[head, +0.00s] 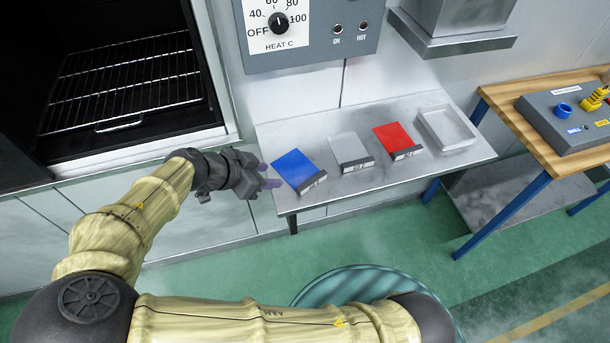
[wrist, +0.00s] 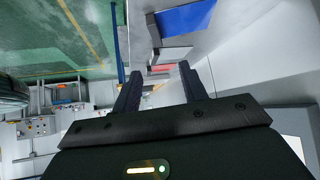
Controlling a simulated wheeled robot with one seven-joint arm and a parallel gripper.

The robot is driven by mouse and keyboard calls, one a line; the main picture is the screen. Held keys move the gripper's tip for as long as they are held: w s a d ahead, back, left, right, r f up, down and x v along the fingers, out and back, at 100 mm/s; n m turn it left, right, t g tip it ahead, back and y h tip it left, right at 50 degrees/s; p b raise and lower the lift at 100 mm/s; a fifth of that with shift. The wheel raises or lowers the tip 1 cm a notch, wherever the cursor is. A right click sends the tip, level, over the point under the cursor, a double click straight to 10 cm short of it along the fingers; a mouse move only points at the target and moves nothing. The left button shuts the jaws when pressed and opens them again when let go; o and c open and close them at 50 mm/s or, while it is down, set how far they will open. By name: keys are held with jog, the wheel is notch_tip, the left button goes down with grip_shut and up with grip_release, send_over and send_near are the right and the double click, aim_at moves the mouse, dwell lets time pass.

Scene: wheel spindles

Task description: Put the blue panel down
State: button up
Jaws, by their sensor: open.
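The blue panel (head: 295,169) lies flat at the left end of the metal shelf, with a dark labelled strip along its front edge. It also shows in the wrist view (wrist: 186,18), beyond the fingertips. My gripper (head: 270,176) is open at the panel's left side, close to its edge. In the wrist view my gripper (wrist: 158,78) has its two dark fingers apart with nothing between them. Whether a fingertip touches the panel I cannot tell.
On the metal shelf (head: 400,179), a grey panel (head: 349,147), a red panel (head: 392,136) and an empty tray (head: 447,128) stand to the right. An open oven (head: 120,85) is at the left. A wooden bench (head: 530,140) is at the far right.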

jog(key=p, duration=0.2)
send_near(311, 181)
jog(key=x, duration=0.3)
jog(key=shift+w+f, duration=0.15)
jog(key=shift+w, duration=0.4)
jog(key=shift+f, duration=0.1)
jog(key=x, duration=0.1)
jog(key=p+x, duration=0.1)
jog(key=x, duration=0.1)
jog(key=p+x, duration=0.1)
jog(key=x, duration=0.1)
jog(key=shift+s+d, duration=0.25)
jog(key=shift+d, duration=0.05)
jog(key=shift+c, duration=0.2)
grip_shut()
